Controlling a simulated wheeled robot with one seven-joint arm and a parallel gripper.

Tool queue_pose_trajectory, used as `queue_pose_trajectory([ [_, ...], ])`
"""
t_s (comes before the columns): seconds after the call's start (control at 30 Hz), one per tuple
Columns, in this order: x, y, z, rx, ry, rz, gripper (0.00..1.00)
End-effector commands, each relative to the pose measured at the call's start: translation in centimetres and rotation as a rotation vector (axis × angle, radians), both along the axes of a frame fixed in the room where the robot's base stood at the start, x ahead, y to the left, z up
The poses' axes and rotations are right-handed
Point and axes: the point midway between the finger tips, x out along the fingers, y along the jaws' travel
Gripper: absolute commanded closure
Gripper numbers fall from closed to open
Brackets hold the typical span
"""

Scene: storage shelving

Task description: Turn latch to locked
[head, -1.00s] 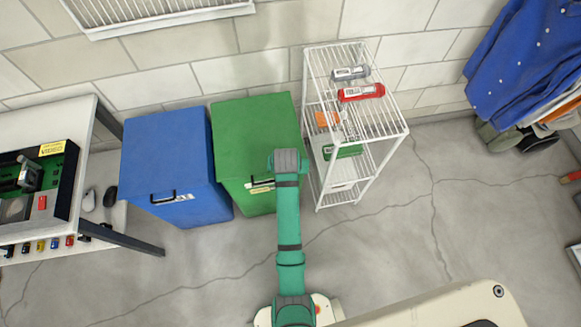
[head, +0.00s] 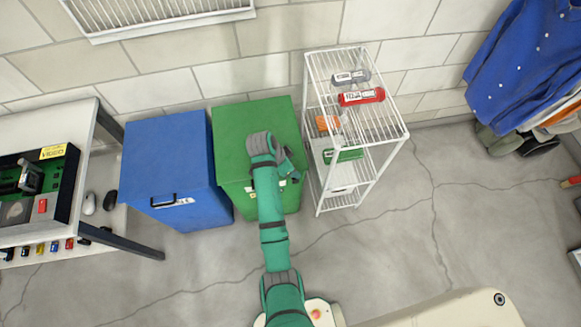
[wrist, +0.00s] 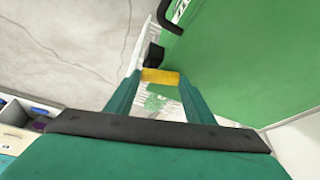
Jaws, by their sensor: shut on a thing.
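The green bin (head: 240,125) stands against the wall, left of the white wire rack. In the wrist view its green face (wrist: 245,60) fills the upper right, with a black bar handle (wrist: 170,20). A small yellow piece, seemingly the latch (wrist: 161,76), sits beside a black block (wrist: 153,55) at the bin's edge. My gripper (wrist: 160,80) has its two teal fingers on either side of the yellow piece and is shut on it. In the head view my arm hides the latch and part of the bin's front. The latch's exact angle is hard to tell.
A blue bin (head: 165,150) stands close on the left. The white wire rack (head: 375,130) holding several items is close on the right. A workbench (head: 60,125) is at far left, hanging clothes (head: 520,60) at far right. The floor in front is open.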

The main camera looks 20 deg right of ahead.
Motion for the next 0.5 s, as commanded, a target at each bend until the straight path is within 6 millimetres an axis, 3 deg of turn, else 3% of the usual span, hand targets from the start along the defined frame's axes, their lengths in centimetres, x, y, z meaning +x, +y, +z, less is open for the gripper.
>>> queue_pose_trajectory([
  [0.5, 0.34, -0.48, -0.02, 0.002, 0.000, -0.301, 0.74],
])
